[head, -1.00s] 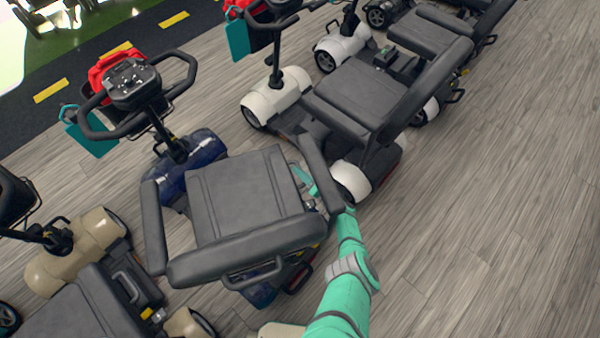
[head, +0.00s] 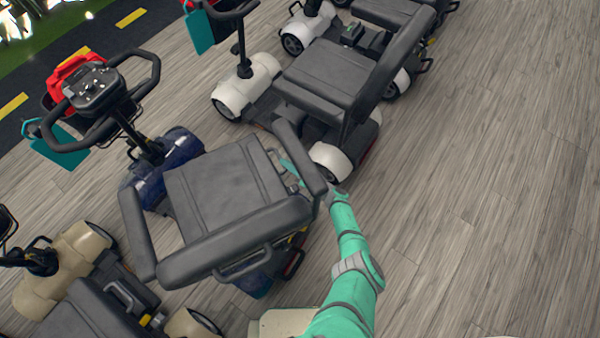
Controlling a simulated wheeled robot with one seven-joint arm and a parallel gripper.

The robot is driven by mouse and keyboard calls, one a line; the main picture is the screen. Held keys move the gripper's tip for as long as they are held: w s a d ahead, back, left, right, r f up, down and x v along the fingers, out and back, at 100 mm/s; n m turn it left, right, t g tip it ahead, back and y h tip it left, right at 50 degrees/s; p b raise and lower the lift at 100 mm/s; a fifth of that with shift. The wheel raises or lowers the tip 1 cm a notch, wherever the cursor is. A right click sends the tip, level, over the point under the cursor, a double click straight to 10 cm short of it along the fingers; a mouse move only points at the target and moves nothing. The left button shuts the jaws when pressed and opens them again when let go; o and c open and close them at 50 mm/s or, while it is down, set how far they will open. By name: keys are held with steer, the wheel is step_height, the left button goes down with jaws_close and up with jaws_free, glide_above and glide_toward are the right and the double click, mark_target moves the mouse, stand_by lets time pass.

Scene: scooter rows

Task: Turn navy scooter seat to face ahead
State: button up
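The navy scooter (head: 180,158) stands left of centre, with its tiller and handlebars (head: 98,92) toward the upper left. Its grey seat (head: 225,190) has a backrest (head: 235,243) at the lower side and two armrests. The seat appears to be turned a little from the scooter's length. My green arm reaches up from the bottom to the right armrest (head: 300,158). My gripper (head: 292,172) is at the seat's right side, beside and partly behind that armrest. Its fingers are mostly hidden, so I cannot tell whether they are open or shut on anything.
A white scooter (head: 245,88) with a grey seat (head: 328,72) stands close at the upper right. A beige scooter (head: 70,262) stands close at the lower left. More scooters are at the top. The wooden floor (head: 490,180) on the right is clear.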

steer(key=v, duration=0.7)
stand_by(0.3)
steer(key=shift+a, duration=0.1)
